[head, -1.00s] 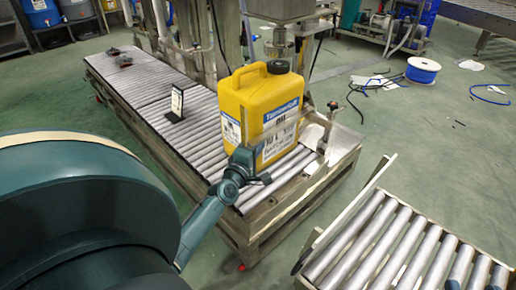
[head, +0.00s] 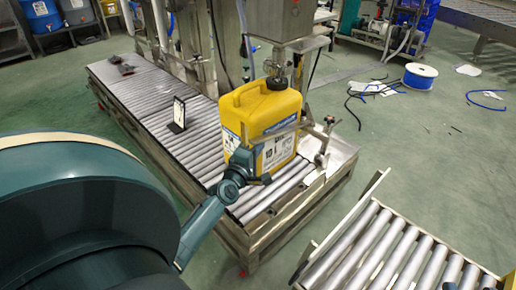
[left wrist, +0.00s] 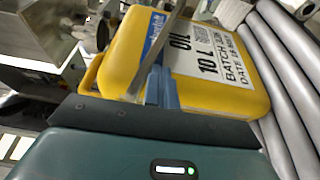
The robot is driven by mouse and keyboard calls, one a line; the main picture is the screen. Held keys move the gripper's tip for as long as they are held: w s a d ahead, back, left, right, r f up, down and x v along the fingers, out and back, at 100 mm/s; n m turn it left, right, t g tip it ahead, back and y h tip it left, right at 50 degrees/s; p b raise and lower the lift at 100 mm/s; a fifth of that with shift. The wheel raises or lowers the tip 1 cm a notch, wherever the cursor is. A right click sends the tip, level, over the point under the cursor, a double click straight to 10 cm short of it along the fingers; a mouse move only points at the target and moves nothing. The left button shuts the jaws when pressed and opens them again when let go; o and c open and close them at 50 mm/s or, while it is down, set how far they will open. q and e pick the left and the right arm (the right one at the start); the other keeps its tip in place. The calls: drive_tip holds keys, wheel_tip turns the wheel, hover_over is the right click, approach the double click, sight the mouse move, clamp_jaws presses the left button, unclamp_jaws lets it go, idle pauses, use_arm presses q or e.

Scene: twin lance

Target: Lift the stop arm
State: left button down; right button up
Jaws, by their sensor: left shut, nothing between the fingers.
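The stop arm (head: 275,134) is a thin metal bar across the front of a yellow oil can (head: 232,112). It slopes up to the right towards a metal post at the conveyor's end. In the left wrist view the bar (left wrist: 172,32) crosses the can's label side. My left gripper (head: 260,179) is low at the can's near side, below the bar. Its blue-grey fingers (left wrist: 160,88) are shut and empty, close against the bar in the wrist view; I cannot tell whether they touch it. My right gripper is not in view.
The can stands on a roller conveyor (head: 140,102) under a filling nozzle (head: 277,66). A small black-framed sign (head: 178,114) stands on the rollers. A second roller conveyor (head: 395,250) is at the lower right, with a floor gap between. A blue cable spool (head: 420,76) lies behind.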

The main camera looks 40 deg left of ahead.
sight(262, 139)
use_arm(q)
drive_tip(key=r+p, duration=0.2)
drive_tip(key=w+r+p, duration=0.1)
drive_tip(key=r+p, duration=0.2)
drive_tip(key=shift+w+r, duration=0.15)
drive_tip(key=shift+r, duration=0.05)
drive_tip(key=shift+f, duration=0.1)
idle(0.4)
drive_tip(key=r+p, duration=0.1)
drive_tip(key=w+r+p, duration=0.1)
drive_tip(key=r+p, duration=0.1)
drive_tip(key=shift+w+d, duration=0.1)
drive_tip(key=shift+w, duration=0.1)
drive_tip(key=shift+w+r+p, duration=0.3)
drive_tip(key=shift+r+p, duration=0.15)
drive_tip(key=shift+r, duration=0.05)
drive_tip(key=shift+w+r+p, duration=0.3)
drive_tip(key=shift+r+p, duration=0.15)
drive_tip(key=shift+r, duration=0.05)
